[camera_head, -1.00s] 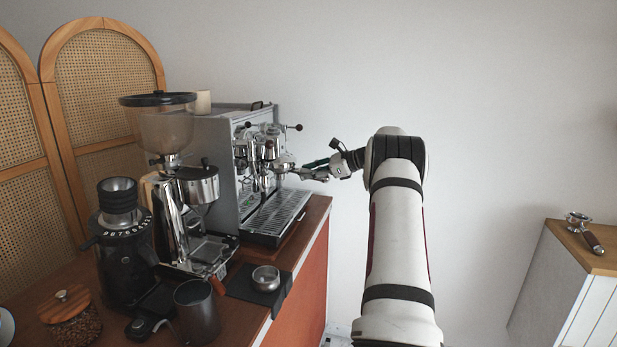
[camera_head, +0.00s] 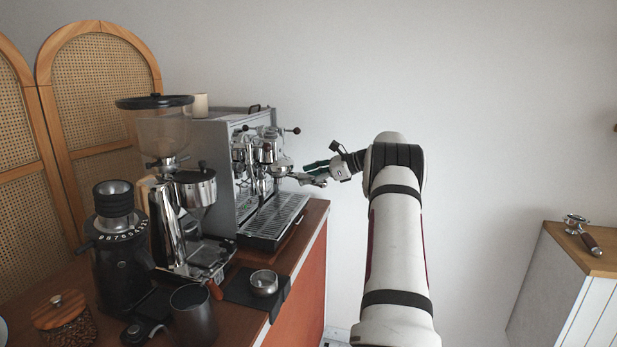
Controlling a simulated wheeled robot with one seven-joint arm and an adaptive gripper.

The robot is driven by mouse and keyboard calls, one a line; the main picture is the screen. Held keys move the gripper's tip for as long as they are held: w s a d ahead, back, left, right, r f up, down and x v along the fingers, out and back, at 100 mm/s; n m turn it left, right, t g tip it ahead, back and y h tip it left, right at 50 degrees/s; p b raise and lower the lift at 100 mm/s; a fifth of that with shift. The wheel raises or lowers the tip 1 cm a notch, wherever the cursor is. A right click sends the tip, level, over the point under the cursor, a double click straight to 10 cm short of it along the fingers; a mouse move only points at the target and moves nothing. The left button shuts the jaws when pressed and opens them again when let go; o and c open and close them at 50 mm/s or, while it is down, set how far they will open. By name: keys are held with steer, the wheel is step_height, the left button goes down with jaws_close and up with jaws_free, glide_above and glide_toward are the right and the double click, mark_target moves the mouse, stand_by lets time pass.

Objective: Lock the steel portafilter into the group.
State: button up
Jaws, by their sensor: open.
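The espresso machine (camera_head: 222,170) stands at the back of the counter. Its group (camera_head: 266,152) is on the front face, above the drip tray (camera_head: 275,218). A steel portafilter (camera_head: 281,170) shows at the group's front, its handle side toward my gripper. My gripper (camera_head: 304,175) is open beside it, reaching in from the right. The fingers overlap the handle area, so I cannot tell whether they touch it. The view is too small to tell how the portafilter sits in the group.
A grinder (camera_head: 163,130) and a black grinder (camera_head: 122,265) stand left of the machine. A dark pitcher (camera_head: 194,318) and a small steel cup (camera_head: 264,283) are near the counter's front. Another portafilter (camera_head: 590,242) lies on the right cabinet (camera_head: 560,275). The space between is clear.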

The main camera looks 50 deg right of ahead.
steer(key=v, duration=1.1)
steer(key=shift+s+r, duration=0.2)
steer(key=shift+r, duration=0.05)
steer(key=shift+s+d, duration=0.1)
steer(key=shift+d, duration=0.05)
